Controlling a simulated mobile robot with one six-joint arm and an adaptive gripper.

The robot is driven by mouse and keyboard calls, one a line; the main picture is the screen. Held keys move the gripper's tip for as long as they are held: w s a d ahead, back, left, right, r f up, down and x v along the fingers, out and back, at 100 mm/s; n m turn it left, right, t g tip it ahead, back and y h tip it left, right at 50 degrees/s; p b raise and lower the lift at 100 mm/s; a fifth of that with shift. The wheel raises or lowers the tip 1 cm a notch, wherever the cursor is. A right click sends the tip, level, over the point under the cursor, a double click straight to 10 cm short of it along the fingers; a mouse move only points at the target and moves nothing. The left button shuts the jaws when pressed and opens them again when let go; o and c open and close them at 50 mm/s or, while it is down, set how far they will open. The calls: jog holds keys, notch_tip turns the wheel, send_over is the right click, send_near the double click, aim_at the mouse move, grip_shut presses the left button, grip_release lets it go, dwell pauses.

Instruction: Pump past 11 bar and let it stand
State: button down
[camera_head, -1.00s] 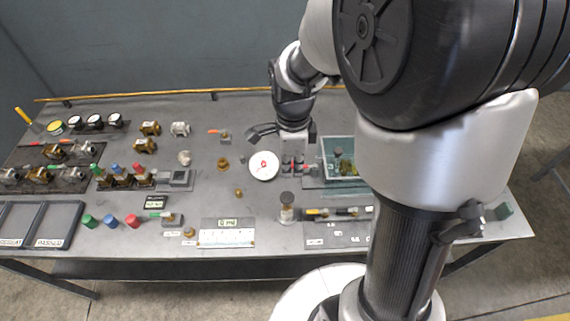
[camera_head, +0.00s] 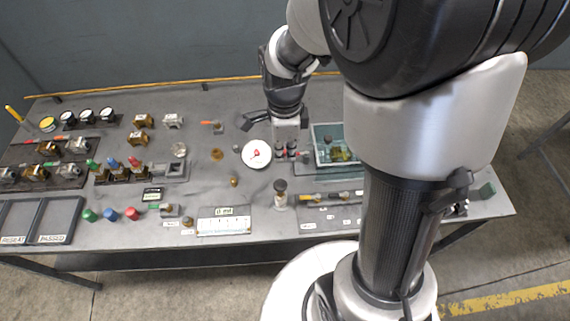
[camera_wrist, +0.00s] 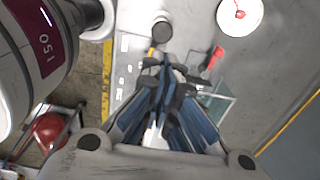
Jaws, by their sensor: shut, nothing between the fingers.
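A round white gauge (camera_head: 256,153) with a red needle lies face up near the middle of the bench. It also shows at the top of the wrist view (camera_wrist: 240,14); its reading is too small to tell. A clear-walled tank (camera_head: 322,133) with brownish parts inside stands right of it. My gripper (camera_head: 290,152) is shut and points down between gauge and tank. In the wrist view its fingers (camera_wrist: 165,78) are together, with nothing seen between them. A red handle-like piece (camera_wrist: 214,58) shows beside the fingertips; whether they touch it I cannot tell.
Valves on racks (camera_head: 45,172), dial gauges (camera_head: 87,115) and coloured caps (camera_head: 110,214) fill the bench's left side. A dark-topped cylinder (camera_head: 280,192) stands in front of my gripper. A ruled white plate (camera_head: 222,226) lies at the front edge. A yellow rail (camera_head: 180,88) runs along the back.

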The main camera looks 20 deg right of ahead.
aim_at(286, 185)
notch_tip(286, 185, down, 13)
jog(key=b, duration=0.3)
jog(key=shift+f, duration=0.1)
notch_tip(286, 185, down, 4)
jog(key=b, duration=0.3)
jog(key=shift+r, duration=0.2)
jog(key=shift+d, duration=0.1)
